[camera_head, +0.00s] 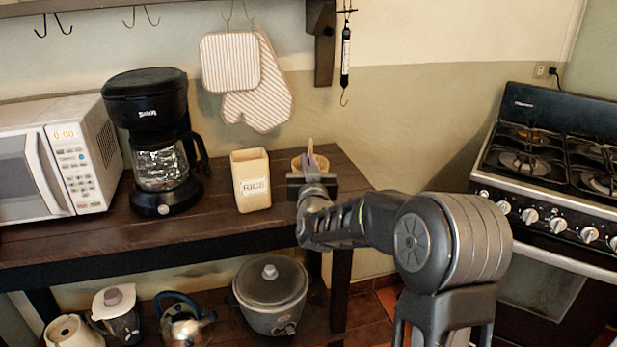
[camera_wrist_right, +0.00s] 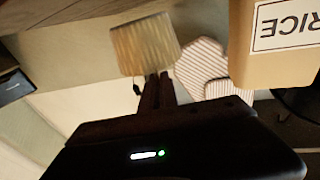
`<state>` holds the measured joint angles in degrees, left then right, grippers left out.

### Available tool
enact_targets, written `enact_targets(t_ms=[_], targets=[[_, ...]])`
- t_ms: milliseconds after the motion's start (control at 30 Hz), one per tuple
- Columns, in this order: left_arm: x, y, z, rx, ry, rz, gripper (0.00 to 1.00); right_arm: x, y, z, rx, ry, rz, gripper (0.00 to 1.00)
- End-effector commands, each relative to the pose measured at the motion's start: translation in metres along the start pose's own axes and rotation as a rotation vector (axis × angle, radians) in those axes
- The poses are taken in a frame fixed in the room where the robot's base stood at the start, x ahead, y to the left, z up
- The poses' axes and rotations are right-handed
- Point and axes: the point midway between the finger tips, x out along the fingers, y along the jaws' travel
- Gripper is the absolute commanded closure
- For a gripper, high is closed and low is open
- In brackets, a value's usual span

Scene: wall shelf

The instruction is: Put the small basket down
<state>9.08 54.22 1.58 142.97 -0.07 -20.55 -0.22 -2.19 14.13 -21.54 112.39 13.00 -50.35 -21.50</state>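The small basket (camera_head: 297,163) is a tan, ribbed cup shape at the right end of the dark wooden counter, partly hidden behind my right gripper (camera_head: 311,168). The right wrist view is upside down and shows the basket (camera_wrist_right: 145,45) beyond the fingertips of my right gripper (camera_wrist_right: 160,78). The two dark fingers are close together at the basket's rim and look shut on it. I cannot tell whether its base touches the counter. My left gripper is in neither view.
A cream RICE canister (camera_head: 250,180) stands just left of the basket. A coffee maker (camera_head: 155,140) and a microwave (camera_head: 60,158) are further left. Striped oven mitts (camera_head: 262,100) hang behind. The counter (camera_head: 350,178) ends just right of the basket; a stove (camera_head: 555,165) stands beyond.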

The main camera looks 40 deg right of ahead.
Motion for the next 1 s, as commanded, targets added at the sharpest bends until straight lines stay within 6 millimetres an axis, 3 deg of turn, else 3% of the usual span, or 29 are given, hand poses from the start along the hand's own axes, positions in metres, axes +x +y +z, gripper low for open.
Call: enact_targets(t_ms=[167,433,833,1000], targets=[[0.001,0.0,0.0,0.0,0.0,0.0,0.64,0.0,0.0,0.004,-0.001,-0.001,0.0,1.0],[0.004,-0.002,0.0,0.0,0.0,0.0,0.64,-0.003,0.001,0.036,-0.001,-0.001,0.0,1.0],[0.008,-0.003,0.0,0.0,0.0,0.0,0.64,-0.004,0.001,0.041,0.0,0.001,0.0,1.0],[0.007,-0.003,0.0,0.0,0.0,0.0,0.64,-0.004,0.001,0.04,0.0,0.0,0.0,0.84]])
